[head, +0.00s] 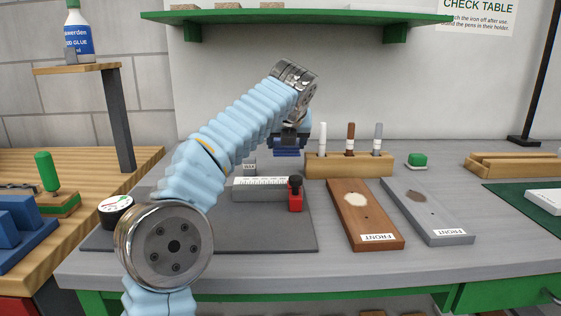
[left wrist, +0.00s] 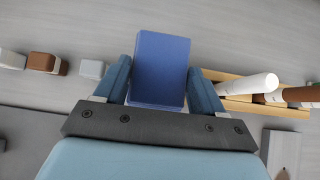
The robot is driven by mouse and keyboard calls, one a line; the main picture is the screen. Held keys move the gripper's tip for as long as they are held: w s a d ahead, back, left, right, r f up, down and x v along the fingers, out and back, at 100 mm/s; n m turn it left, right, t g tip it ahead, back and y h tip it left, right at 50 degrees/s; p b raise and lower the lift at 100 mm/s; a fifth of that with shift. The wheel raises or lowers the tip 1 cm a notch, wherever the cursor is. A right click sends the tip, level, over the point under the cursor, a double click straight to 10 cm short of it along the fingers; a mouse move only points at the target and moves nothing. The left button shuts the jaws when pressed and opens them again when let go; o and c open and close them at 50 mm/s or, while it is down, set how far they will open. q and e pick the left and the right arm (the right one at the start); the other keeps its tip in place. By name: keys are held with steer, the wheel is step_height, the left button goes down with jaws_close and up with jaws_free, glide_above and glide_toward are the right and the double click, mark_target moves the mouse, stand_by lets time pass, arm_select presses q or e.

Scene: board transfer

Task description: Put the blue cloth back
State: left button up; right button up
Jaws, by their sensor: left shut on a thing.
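The blue cloth (left wrist: 160,68) shows in the left wrist view as a flat-faced blue block between my left fingers. My left gripper (head: 288,142) is shut on it, with a finger on each side. In the head view the blue cloth (head: 287,152) hangs below the gripper, just left of the wooden pen holder (head: 350,170) and towards the back of the grey bench. Its height over the bench is hard to tell. My right gripper is in neither view.
Several pens stand in the holder. A brown board (head: 378,228) and a grey board (head: 440,226), both marked FRONT, lie right of centre.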

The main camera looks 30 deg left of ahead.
arm_select(q)
steer(key=shift+w+a+f, duration=0.2)
steer(key=shift+a+f, duration=0.2)
steer(key=shift+f, duration=0.15)
steer(key=shift+w+a+f, duration=0.2)
steer(key=shift+a+f, duration=0.2)
steer(key=shift+f, duration=0.15)
steer(key=f, duration=0.3)
steer(key=shift+w+a+f, duration=0.15)
steer(key=shift+a+f, duration=0.05)
steer(key=shift+a, duration=0.15)
steer(key=shift+f, duration=0.25)
steer(key=shift+f, duration=0.15)
steer(key=o, duration=1.1)
steer(key=shift+d+r, duration=0.15)
steer(key=shift+r, duration=0.25)
steer(key=v, duration=1.1)
steer(key=shift+s+d+r, duration=0.1)
steer(key=shift+s+d, duration=0.05)
steer(key=shift+s, duration=0.15)
